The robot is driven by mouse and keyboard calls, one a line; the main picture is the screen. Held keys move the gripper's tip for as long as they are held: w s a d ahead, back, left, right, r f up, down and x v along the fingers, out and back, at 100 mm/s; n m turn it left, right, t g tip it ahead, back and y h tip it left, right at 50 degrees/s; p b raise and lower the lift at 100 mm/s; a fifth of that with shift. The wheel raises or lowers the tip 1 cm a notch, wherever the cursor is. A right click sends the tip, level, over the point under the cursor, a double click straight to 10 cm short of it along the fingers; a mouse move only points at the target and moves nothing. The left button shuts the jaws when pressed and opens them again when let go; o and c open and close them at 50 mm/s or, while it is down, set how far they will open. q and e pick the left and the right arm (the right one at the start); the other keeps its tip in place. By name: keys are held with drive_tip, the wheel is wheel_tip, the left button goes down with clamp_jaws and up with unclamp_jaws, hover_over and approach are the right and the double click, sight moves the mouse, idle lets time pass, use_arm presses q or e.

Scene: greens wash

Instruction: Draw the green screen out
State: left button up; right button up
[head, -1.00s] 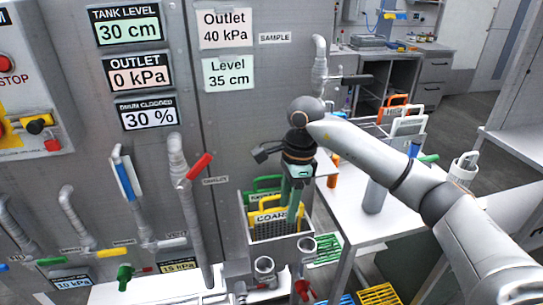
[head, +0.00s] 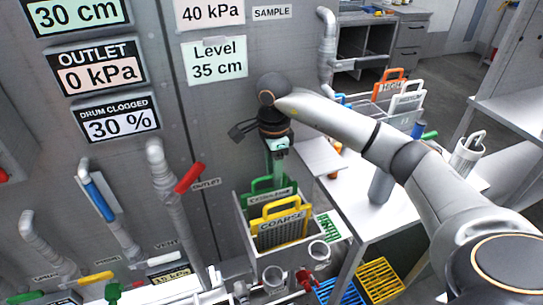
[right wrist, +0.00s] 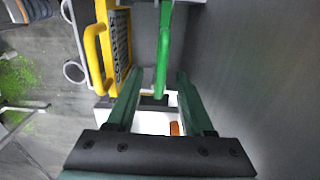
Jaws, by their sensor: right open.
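The green screen (head: 268,189) stands in a grey box (head: 243,240) against the metal wall, behind the yellow screen marked COARSE (head: 281,226). My right gripper (head: 276,172) is over the green screen's handle, jaws pointing down. In the right wrist view the open jaws (right wrist: 158,75) have the green handle (right wrist: 163,45) showing between their two fingers; I cannot tell how deep it sits between them. The yellow handle (right wrist: 95,55) is left of the fingers there. The lower part of the green screen is hidden by the yellow one and the box. My left gripper is out of view.
A pipe with a red lever (head: 188,177) rises left of the box. A white table (head: 362,222) on the right bears a rack with an orange-handled screen (head: 391,82) and a white one (head: 407,97). Blue and yellow grates (head: 379,279) lie low at the front right.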

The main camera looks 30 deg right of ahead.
sight(273, 194)
wheel_tip(273, 194, down, 8)
drive_tip(key=shift+r+p, duration=0.1)
drive_tip(key=shift+p, duration=0.3)
clamp_jaws()
idle(0.3)
drive_tip(key=shift+r, duration=0.1)
idle(1.0)
drive_tip(key=shift+r+p, duration=1.15)
drive_tip(key=shift+r, duration=6.3)
